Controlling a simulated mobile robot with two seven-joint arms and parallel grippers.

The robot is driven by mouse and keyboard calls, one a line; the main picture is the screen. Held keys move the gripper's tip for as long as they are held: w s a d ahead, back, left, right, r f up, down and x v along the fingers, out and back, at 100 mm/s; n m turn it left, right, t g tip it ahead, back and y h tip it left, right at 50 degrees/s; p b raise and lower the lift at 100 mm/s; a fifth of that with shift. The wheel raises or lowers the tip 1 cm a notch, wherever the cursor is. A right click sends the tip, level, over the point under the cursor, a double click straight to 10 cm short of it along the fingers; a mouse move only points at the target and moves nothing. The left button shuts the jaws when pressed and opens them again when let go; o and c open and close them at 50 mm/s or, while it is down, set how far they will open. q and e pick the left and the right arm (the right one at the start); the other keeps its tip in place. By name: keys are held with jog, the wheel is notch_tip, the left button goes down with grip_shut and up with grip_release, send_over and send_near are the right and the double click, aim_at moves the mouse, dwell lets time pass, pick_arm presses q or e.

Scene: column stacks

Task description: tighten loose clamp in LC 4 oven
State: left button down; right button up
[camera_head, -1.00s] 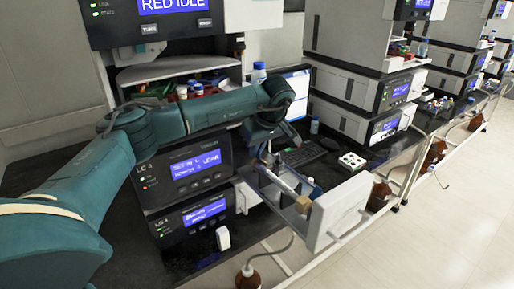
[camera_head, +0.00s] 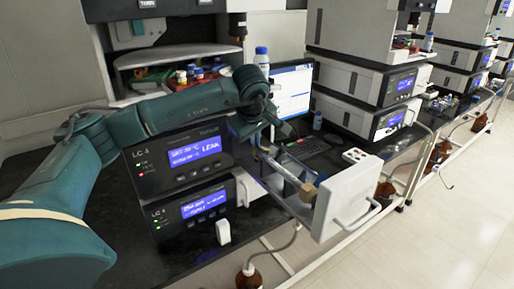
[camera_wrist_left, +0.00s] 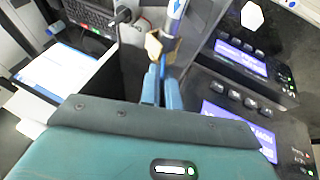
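The LC 4 oven drawer (camera_head: 283,200) stands pulled out, with its white front panel (camera_head: 345,200) facing the aisle. A thin column (camera_head: 280,170) lies along it, with a brass-coloured fitting (camera_head: 307,192) at the front end. My left gripper (camera_head: 266,149) reaches down at the drawer's rear end. In the left wrist view its blue fingers (camera_wrist_left: 161,90) are close together, just behind brass-coloured clamp parts (camera_wrist_left: 161,48) at the end of the column (camera_wrist_left: 176,14). Whether they touch or grip the clamp is unclear. My right gripper is out of view.
The LC 4 upper display (camera_head: 195,151) reads LEAK. A brown bottle (camera_head: 248,277) is below.

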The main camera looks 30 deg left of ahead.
pick_arm(q)
jog(key=shift+s+a+f+t+b, duration=0.15)
jog(key=shift+s+f+t+b, duration=0.1)
jog(key=shift+f+t+b, duration=0.5)
jog(key=t+b, duration=0.1)
jog(key=b, duration=0.2)
jog(key=s+t+h+b, duration=0.1)
jog(key=b, duration=0.2)
jog(key=shift+a+f+n+b, duration=0.15)
jog(key=shift+a+n+b, duration=0.05)
jog(key=shift+n+b, duration=0.2)
jog(key=shift+t+b, duration=0.25)
jog(key=shift+b, duration=0.35)
jog(key=shift+s+t+b, duration=0.15)
jog(key=shift+t+b, duration=0.15)
jog(key=shift+b, duration=0.5)
jog(key=shift+r+t+b, duration=0.2)
jog(key=shift+t+b, duration=0.1)
jog(key=shift+b, duration=0.15)
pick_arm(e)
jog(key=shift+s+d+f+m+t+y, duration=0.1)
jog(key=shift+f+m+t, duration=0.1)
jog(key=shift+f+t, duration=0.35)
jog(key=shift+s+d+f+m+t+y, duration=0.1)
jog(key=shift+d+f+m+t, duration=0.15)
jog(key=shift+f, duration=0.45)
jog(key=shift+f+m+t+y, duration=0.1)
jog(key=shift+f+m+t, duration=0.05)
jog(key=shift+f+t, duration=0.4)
